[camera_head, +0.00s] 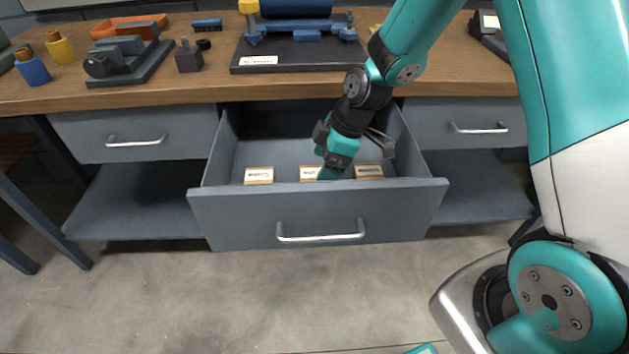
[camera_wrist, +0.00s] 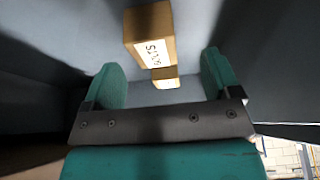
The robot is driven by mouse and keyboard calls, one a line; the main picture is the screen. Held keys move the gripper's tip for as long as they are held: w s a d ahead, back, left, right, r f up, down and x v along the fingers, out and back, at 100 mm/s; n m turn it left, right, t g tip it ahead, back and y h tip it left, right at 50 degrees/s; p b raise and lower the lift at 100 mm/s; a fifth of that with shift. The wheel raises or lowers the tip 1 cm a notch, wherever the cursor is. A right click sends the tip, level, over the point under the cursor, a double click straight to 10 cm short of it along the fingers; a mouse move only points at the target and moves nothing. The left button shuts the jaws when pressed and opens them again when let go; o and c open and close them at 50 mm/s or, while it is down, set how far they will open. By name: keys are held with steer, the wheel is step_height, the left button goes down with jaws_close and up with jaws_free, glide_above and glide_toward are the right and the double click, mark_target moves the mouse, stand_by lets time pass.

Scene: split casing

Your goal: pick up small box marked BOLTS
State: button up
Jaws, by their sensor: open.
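Three small tan boxes with white labels lie in the open drawer in the head view: left box (camera_head: 259,175), middle box (camera_head: 309,173) and right box (camera_head: 369,171). Their labels are too small to read surely there. My gripper (camera_head: 328,172) is down inside the drawer and partly covers the middle box. In the wrist view, my gripper (camera_wrist: 161,74) is open, with nothing held between its teal fingers. A box whose label seems to end in "LTS" (camera_wrist: 150,36) lies ahead of the fingers, and part of another box (camera_wrist: 166,81) shows between them.
The open drawer (camera_head: 320,210) has grey walls and a front with a handle close around my gripper. The wooden bench top (camera_head: 190,92) above holds a vise (camera_head: 125,60), cups and other items. Closed drawers flank the open one; the floor in front is clear.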

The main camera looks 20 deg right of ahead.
mark_target(316, 172)
steer(key=x, duration=0.5)
steer(key=shift+w+f+b, duration=0.2)
steer(key=shift+w+b, duration=0.1)
steer(key=shift+w, duration=0.1)
steer(key=c, duration=1.1)
steer(key=shift+c, duration=0.2)
steer(key=shift+r, duration=0.15)
